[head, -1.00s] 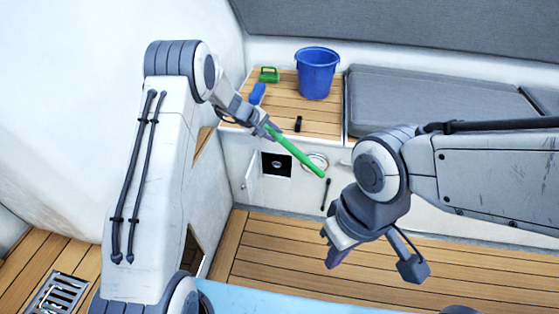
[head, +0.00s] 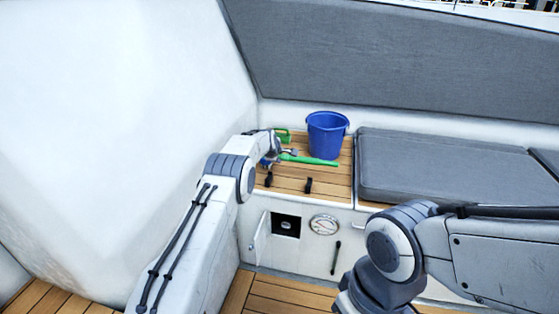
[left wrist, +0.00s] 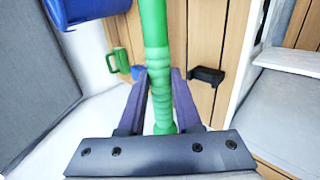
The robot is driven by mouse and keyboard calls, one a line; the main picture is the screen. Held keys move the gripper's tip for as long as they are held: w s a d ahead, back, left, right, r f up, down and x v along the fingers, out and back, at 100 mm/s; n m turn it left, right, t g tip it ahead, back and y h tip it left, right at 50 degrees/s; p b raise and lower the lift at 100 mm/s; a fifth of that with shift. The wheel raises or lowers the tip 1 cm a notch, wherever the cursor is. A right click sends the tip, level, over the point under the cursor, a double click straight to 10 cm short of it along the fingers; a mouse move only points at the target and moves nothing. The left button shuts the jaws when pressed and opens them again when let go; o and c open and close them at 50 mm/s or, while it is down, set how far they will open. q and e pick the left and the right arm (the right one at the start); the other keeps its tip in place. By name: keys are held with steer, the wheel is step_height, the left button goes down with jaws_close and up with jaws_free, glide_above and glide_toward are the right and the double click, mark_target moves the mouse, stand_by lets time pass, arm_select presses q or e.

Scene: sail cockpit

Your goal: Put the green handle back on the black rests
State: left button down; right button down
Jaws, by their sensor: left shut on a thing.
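The green handle (head: 318,161) is a long rod held roughly level above the wooden locker top, in front of the blue bucket. My left gripper (head: 282,155) is shut on it near its left end. In the left wrist view the green handle (left wrist: 155,45) runs up between the two fingers (left wrist: 160,88). Two black rests, a left one (head: 268,180) and a right one (head: 308,186), stand on the locker top, nearer than the handle and apart from it. One black rest (left wrist: 207,76) also shows in the left wrist view. My right gripper is below the head view's edge.
A blue bucket (head: 327,137) stands behind the handle. Grey cushions (head: 450,170) lie to the right. The locker front has a gauge (head: 324,225) and an open hatch door.

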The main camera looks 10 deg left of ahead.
arm_select(q)
steer(key=shift+f, duration=0.1)
steer(key=shift+f+b, duration=3.25)
steer(key=shift+f, duration=1.4)
steer(key=c, duration=0.5)
jaws_free()
